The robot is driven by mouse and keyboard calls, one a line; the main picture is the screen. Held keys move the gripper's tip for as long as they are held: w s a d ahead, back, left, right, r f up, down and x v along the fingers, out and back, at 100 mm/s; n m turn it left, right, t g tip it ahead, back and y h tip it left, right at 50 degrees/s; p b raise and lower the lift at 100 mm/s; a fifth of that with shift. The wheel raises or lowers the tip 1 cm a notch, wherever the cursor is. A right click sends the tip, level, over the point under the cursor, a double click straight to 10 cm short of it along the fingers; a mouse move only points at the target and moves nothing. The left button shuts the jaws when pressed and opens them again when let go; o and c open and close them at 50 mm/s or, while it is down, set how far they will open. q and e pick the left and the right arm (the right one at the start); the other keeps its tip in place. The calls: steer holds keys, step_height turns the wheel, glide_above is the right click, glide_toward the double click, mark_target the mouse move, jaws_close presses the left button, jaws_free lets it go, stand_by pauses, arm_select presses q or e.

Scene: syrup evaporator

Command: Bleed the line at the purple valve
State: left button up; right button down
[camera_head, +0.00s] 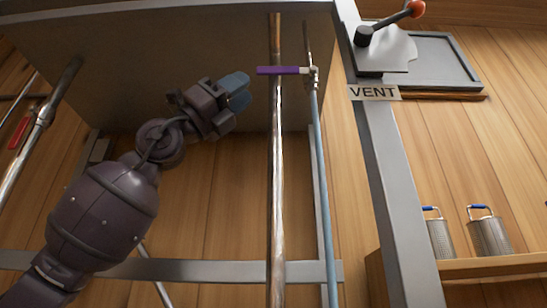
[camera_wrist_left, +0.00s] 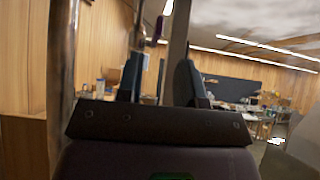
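The purple valve handle (camera_head: 278,70) lies level in the head view, reaching left from its metal valve body (camera_head: 313,76) on the thin blue pipe (camera_head: 322,180). It crosses the thicker metal pipe (camera_head: 277,190) and stands square to the blue pipe. My left gripper (camera_head: 238,90) is a little left of and below the handle's free end, apart from it. In the left wrist view the two fingers (camera_wrist_left: 160,72) are spread with nothing held between them. The purple handle (camera_wrist_left: 158,28) shows there beyond and above the fingertips. My right gripper is in neither view.
A red-handled valve (camera_head: 19,132) sits on a pipe at far left. A grey post with a VENT label (camera_head: 374,92) and a red-knobbed lever (camera_head: 415,9) stand right. Metal strainers (camera_head: 490,235) stand on a wooden shelf (camera_head: 500,265). A large metal pan (camera_head: 150,60) is overhead.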

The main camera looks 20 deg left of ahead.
mark_target(267, 75)
arm_select(q)
steer(key=p+x, duration=0.1)
steer(key=x, duration=0.1)
steer(key=p+x, duration=0.1)
steer(key=x, duration=0.2)
steer(key=p+x, duration=0.1)
steer(key=x, duration=0.2)
steer(key=shift+w+d, duration=0.25)
steer(key=shift+w, duration=0.1)
steer(key=shift+d+r, duration=0.1)
steer(key=shift+r, duration=0.1)
steer(key=shift+c, duration=0.8)
jaws_close()
